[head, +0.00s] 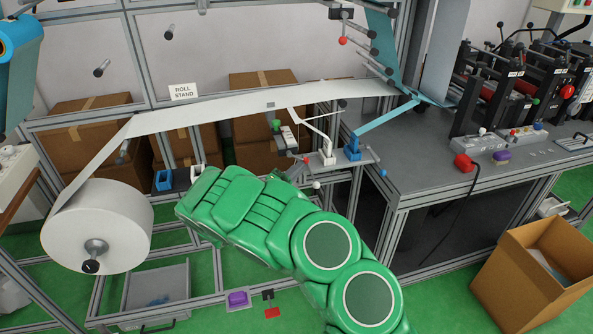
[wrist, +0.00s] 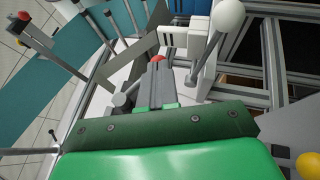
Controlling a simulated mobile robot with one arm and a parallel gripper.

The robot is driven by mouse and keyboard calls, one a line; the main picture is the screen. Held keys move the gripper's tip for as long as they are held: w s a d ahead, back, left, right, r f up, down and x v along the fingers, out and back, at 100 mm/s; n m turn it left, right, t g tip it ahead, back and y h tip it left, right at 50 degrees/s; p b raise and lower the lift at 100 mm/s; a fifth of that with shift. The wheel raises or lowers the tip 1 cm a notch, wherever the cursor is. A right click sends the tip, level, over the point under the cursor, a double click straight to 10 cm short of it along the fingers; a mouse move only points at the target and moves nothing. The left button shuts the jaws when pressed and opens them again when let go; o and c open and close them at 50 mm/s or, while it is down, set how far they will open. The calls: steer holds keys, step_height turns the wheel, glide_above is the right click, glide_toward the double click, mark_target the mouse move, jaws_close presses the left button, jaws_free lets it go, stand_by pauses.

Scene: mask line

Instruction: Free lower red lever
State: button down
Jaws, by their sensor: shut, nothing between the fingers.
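Another red knob (head: 343,40) is higher on the upper frame. In the wrist view the grey fingers of my gripper (wrist: 157,68) are together and empty. A red knob (wrist: 155,58) shows just beyond the fingertips; I cannot tell whether they touch it or how far off it is. In the head view my green arm crosses the lower middle, and the fingers are not clearly seen there.
A white lever with a round white knob (wrist: 228,15) stands close right of the fingers in the wrist view. A blue bracket (head: 352,150) and the white web (head: 220,108) are close by. A paper roll (head: 97,232) is at left, an open carton (head: 535,275) at right.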

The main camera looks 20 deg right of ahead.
steer(key=shift+d+r, duration=0.5)
steer(key=shift+d, duration=0.45)
steer(key=shift+s+f, duration=0.1)
